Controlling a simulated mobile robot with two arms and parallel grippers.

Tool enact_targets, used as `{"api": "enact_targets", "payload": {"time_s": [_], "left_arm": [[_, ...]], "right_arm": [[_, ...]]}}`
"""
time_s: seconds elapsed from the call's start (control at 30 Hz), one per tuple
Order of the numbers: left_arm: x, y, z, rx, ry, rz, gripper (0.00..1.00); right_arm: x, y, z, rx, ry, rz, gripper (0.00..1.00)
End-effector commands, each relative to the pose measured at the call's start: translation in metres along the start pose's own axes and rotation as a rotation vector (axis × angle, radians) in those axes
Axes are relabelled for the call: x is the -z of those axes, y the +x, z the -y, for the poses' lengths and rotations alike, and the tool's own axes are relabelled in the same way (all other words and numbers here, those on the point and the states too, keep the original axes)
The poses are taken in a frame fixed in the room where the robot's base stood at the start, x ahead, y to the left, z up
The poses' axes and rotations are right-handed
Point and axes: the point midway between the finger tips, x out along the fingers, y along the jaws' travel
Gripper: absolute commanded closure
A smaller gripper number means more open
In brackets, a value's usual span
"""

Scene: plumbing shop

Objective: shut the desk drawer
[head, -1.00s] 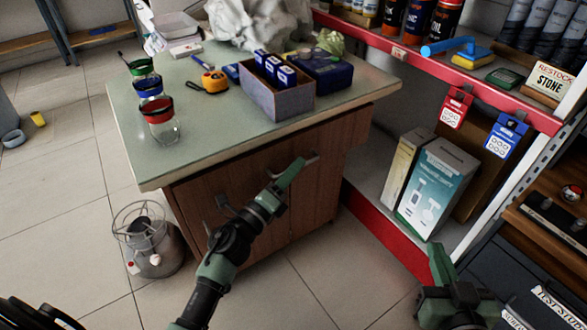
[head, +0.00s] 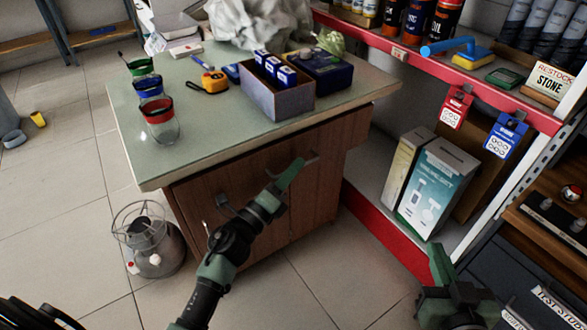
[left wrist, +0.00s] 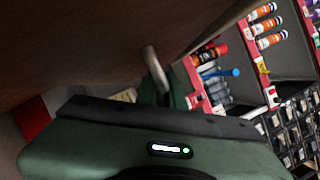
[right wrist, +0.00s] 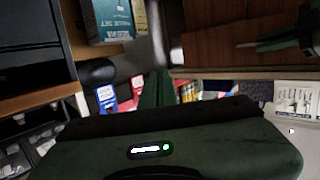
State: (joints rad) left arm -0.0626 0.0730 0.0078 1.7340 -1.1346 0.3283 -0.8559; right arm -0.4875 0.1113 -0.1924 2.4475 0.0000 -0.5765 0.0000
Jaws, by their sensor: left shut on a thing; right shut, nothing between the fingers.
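The wooden desk (head: 245,232) has a pale green top (head: 195,130). Its drawer front (head: 335,138) lies under the top at the right and seems to stand a little out from the cabinet below; how far is hard to tell. My left gripper (head: 298,166) is shut on the drawer's metal handle (head: 311,160). In the left wrist view the handle (left wrist: 154,66) runs down to the fingers (left wrist: 163,97) beneath the wooden front. My right gripper (head: 438,265) is shut and empty at the lower right, away from the desk; its fingers show in the right wrist view (right wrist: 157,90).
Jars (head: 160,127), a tape measure (head: 214,81) and an open box (head: 278,99) stand on the desk. A metal can (head: 150,240) is on the floor at left. A red-edged shelf (head: 440,75) borders the right side. Floor in front is clear.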

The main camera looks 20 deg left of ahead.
Motion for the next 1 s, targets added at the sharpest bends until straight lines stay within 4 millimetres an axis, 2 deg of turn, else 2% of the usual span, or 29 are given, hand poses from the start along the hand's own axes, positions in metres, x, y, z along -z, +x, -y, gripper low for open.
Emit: {"api": "enact_targets", "payload": {"time_s": [0.8, 0.87, 1.0], "left_arm": [[0.000, 0.000, -0.002, -0.003, 0.000, -0.001, 1.00], [-0.004, 0.002, -0.005, -0.002, 0.002, -0.001, 1.00], [-0.027, 0.012, -0.023, -0.003, 0.006, -0.001, 1.00]], "right_arm": [[0.000, 0.000, 0.000, 0.001, 0.000, 0.000, 1.00], [0.000, 0.000, 0.000, 0.001, 0.000, -0.008, 1.00], [0.022, 0.003, 0.004, 0.010, -0.001, -0.121, 1.00]]}}
